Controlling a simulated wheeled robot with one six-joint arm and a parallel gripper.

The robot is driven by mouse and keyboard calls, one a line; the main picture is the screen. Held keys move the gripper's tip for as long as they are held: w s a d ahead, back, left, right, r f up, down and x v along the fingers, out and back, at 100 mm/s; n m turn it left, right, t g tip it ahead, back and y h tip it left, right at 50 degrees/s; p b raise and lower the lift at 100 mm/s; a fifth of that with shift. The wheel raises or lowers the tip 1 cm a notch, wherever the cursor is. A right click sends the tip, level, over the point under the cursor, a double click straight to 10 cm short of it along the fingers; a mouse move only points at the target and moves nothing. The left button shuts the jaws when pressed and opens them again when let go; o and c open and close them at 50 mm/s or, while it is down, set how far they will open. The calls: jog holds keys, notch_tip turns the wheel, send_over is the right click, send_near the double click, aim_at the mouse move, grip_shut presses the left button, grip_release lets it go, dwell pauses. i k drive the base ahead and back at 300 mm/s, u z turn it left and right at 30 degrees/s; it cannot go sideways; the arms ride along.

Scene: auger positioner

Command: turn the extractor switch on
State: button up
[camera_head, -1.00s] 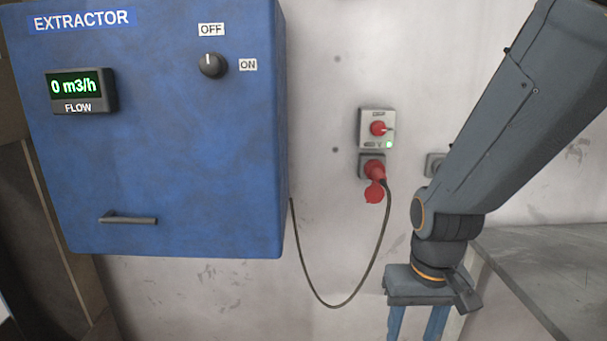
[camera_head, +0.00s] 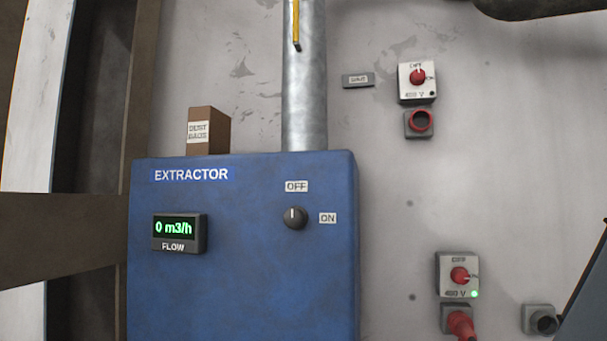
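The blue extractor cabinet (camera_head: 245,290) stands at the lower middle of the head view. Its switch, a dark round knob (camera_head: 295,218), is on the upper right of the front face. The knob's white mark points up, toward the OFF label (camera_head: 297,186); the ON label (camera_head: 328,218) is to its right. The flow display (camera_head: 179,229) reads 0 m3/h. My gripper is out of view; only a part of my arm shows at the lower right edge, apart from the cabinet.
A grey pipe (camera_head: 305,90) with a yellow handle (camera_head: 296,25) rises behind the cabinet. A dust bags box (camera_head: 213,130) sits on top. On the right wall are a lower switch box (camera_head: 458,275) with a green light, a red plug (camera_head: 460,324), and an upper switch box (camera_head: 417,82).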

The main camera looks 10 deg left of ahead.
aim_at(295, 218)
jog(key=u, duration=1.15)
jog(key=k, duration=0.15)
jog(key=u, duration=0.6)
